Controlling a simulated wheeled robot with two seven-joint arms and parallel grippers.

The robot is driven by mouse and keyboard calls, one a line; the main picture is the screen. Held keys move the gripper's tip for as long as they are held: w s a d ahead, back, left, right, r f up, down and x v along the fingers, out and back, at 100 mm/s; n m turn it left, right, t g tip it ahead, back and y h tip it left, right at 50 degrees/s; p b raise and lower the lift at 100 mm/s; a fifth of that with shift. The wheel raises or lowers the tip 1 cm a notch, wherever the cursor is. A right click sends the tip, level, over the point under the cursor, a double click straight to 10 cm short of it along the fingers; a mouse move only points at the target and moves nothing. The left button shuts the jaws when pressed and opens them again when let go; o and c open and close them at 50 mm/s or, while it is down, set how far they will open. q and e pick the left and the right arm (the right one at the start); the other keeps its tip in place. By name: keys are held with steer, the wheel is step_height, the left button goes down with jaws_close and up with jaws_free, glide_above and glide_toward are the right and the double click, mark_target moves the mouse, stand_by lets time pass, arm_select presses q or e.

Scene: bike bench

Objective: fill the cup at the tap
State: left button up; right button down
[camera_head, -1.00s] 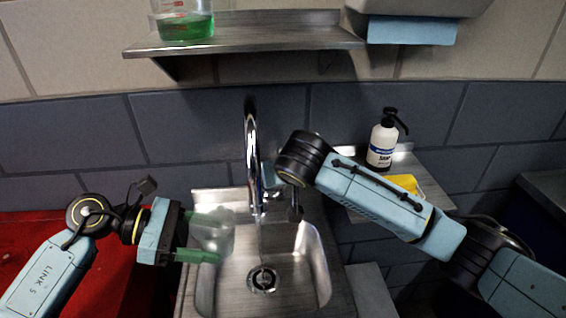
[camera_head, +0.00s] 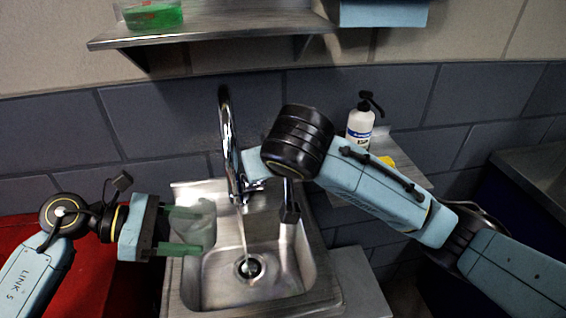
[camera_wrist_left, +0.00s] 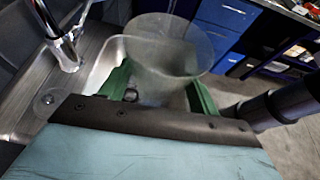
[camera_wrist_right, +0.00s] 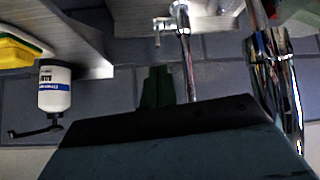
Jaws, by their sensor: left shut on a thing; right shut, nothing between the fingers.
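My left gripper (camera_head: 190,230) is shut on a clear cup (camera_head: 203,222) at the left side of the sink (camera_head: 230,292). The cup is upright and looks empty; its open rim shows in the left wrist view (camera_wrist_left: 168,42). The chrome tap (camera_head: 226,135) stands at the back of the sink. A thin stream of water (camera_head: 243,238) falls from it towards the drain, to the right of the cup. My right gripper (camera_wrist_right: 158,88) is shut and empty near the tap; my wrist hides its fingers in the head view. The tap's lever (camera_wrist_right: 162,24) shows beyond its fingers, apart from them.
A soap bottle (camera_head: 360,124) and a yellow sponge (camera_head: 388,160) sit on a side shelf right of the tap. A red surface (camera_head: 90,290) lies left of the sink.

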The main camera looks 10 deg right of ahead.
arm_select(q)
steer(key=shift+c, duration=0.5)
steer(key=d, duration=0.8)
arm_select(e)
steer(key=s+f+v, duration=0.1)
steer(key=v, duration=0.9)
arm_select(q)
steer(key=shift+a, duration=0.1)
steer(key=a, duration=0.8)
arm_select(e)
steer(key=shift+f, duration=0.1)
